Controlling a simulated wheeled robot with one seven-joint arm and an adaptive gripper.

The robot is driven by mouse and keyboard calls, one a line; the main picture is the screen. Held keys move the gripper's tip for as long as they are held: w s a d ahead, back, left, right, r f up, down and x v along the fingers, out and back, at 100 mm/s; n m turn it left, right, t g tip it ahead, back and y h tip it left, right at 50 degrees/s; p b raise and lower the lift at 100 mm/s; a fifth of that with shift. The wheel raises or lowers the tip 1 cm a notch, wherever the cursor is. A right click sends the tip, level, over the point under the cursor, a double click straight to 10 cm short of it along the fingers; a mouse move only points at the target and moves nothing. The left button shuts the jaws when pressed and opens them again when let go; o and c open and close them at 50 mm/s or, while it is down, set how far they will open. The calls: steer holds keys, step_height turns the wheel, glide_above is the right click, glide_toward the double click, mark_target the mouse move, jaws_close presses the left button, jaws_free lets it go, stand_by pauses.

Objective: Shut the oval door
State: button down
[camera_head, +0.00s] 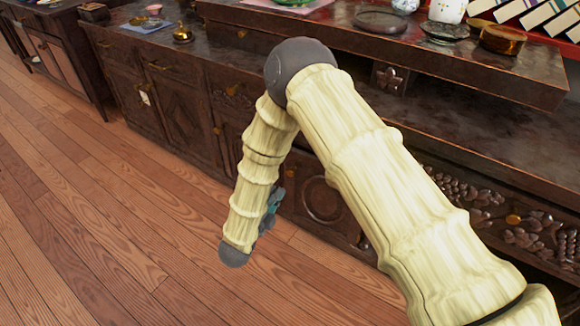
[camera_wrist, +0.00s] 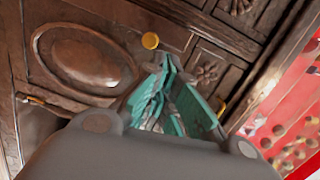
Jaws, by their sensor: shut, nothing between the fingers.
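The oval door (camera_wrist: 85,62) is dark brown wood with a raised oval panel and fills the left of the wrist view. In the head view the oval door (camera_head: 325,200) is low on the cabinet front, partly hidden by my arm. I cannot tell how far it stands open. A round gold knob (camera_wrist: 150,41) shows to the right of the oval. My gripper (camera_wrist: 168,68), with teal fingers, is shut and empty, its tips just below the knob in the picture. I cannot tell whether they touch the wood. In the head view my gripper (camera_head: 270,207) is mostly hidden behind my forearm.
The long dark cabinet (camera_head: 185,110) has other carved doors and drawers. Its top carries a brass pot (camera_head: 182,34), a white candle (camera_head: 447,11) and books (camera_head: 530,15). The wooden floor (camera_head: 100,220) is clear at the left. A red patterned surface (camera_wrist: 285,110) shows at the wrist view's right.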

steer(key=a+r+m+h, duration=0.1)
steer(key=a+r+m, duration=0.1)
steer(key=b, duration=0.5)
glide_toward(294, 157)
steer(key=x, duration=0.5)
steer(key=shift+w+d+f, duration=0.15)
steer(key=shift+w+d, duration=0.1)
steer(key=shift+w, duration=0.05)
steer(key=shift+w+d, duration=0.3)
steer(key=shift+w, duration=0.3)
